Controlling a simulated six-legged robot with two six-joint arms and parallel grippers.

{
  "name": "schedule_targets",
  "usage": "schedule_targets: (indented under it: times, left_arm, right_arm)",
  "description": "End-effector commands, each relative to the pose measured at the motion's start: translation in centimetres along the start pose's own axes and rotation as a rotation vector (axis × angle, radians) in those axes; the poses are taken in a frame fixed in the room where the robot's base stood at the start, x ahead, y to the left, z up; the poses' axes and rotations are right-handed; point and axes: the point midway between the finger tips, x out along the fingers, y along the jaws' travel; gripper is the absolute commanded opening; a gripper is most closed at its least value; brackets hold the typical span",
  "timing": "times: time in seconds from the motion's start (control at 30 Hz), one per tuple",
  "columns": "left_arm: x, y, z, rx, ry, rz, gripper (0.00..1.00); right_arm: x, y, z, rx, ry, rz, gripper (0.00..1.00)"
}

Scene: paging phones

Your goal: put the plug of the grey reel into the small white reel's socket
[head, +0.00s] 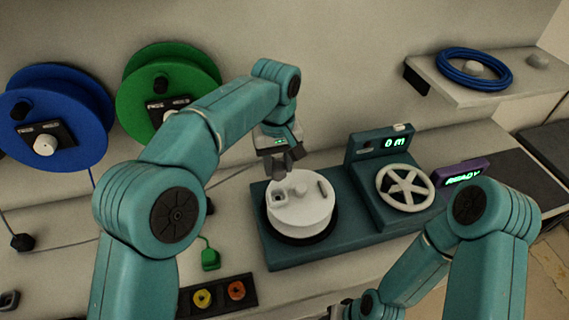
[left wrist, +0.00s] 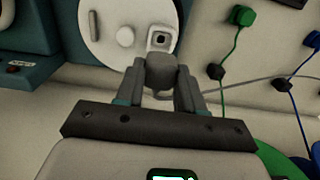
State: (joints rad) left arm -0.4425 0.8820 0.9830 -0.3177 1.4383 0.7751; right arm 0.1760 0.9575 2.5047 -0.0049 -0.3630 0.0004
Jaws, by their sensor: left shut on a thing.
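The small white reel (head: 302,216) sits on a dark teal machine; its square socket is in its top face (head: 279,198). In the left wrist view the white reel (left wrist: 97,38) is at the top, with the dark-holed socket (left wrist: 160,38) just beyond my fingers. My left gripper (head: 283,162) is shut on a grey plug (left wrist: 160,72), above the reel's socket side. The plug appears apart from the socket, but the exact gap is unclear. A grey cord (left wrist: 235,82) runs right from near the plug. The grey reel is not clearly visible. My right gripper (head: 343,310) is barely visible at the bottom edge.
Blue (head: 75,110) and green (head: 150,82) reels hang on the wall. A green plug (head: 210,260) lies on the bench. The teal machine (head: 345,238) has a white handwheel (head: 404,188) and a display. A shelf (head: 500,92) holds a blue coil (head: 473,68).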

Motion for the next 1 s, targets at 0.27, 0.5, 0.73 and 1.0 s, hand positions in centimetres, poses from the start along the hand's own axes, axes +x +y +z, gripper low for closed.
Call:
schedule_targets:
  times: [0.27, 0.5, 0.73, 1.0]
  left_arm:
    - [-0.1, -0.1, 0.0, 0.000, 0.000, 0.000, 0.16]
    - [0.2, -0.1, 0.0, 0.000, 0.000, 0.000, 0.16]
    - [1.7, -0.2, 0.0, 0.000, -0.001, -0.001, 0.16]
    - [3.5, -0.2, 0.0, 0.000, -0.001, -0.001, 0.16]
  right_arm:
    - [0.1, 0.0, 0.0, 0.000, 0.000, 0.000, 0.43]
    - [0.2, 0.1, 0.0, 0.000, 0.000, 0.000, 0.43]
    - [1.2, 0.4, 0.0, 0.000, 0.000, 0.000, 0.43]
    - [2.2, 0.8, -0.1, 0.000, 0.000, 0.000, 0.43]
